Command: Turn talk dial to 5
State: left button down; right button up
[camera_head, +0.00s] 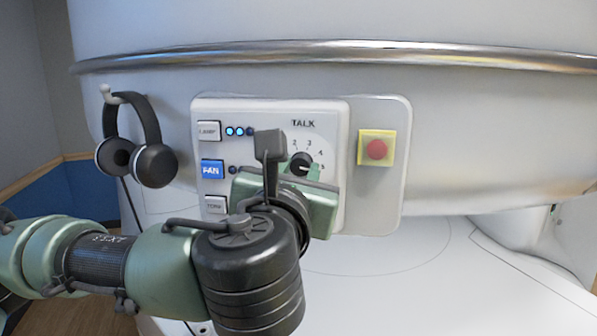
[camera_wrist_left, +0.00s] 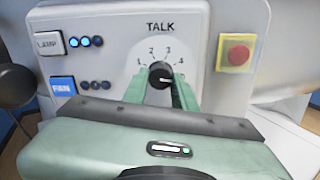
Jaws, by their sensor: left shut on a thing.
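The talk dial (camera_head: 301,163) is a small black knob under the word TALK on a pale grey panel. Numbers ring it, with 2, 3, 4 and 5 readable in the head view. The dial also shows in the wrist view (camera_wrist_left: 160,72), where the 5 is hidden behind a finger. A white mark shows on the knob; in the head view it lies on the right side, roughly toward the 5. My left gripper (camera_head: 302,171) is shut on the dial, its green fingers on either side of it in the wrist view (camera_wrist_left: 160,88). My right gripper is in neither view.
LAMP (camera_head: 208,131), FAN (camera_head: 212,169) and a third button (camera_head: 215,205) line the panel's left, with small lights. A red button on a yellow plate (camera_head: 376,149) sits to the right. Headphones (camera_head: 154,165) hang at the left. A metal rail (camera_head: 340,48) runs above.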

pick_arm(q)
jog(key=shift+f, duration=0.3)
jog(key=c, duration=1.1)
grip_release()
jog(key=shift+r, duration=0.15)
jog(key=shift+s, duration=0.1)
jog(key=shift+s+b, duration=0.3)
jog(key=s+b, duration=0.1)
jog(key=s, duration=0.1)
jog(key=s+b, duration=0.1)
jog(key=s, duration=0.1)
jog(key=s+a+b, duration=0.1)
jog(key=s, duration=0.2)
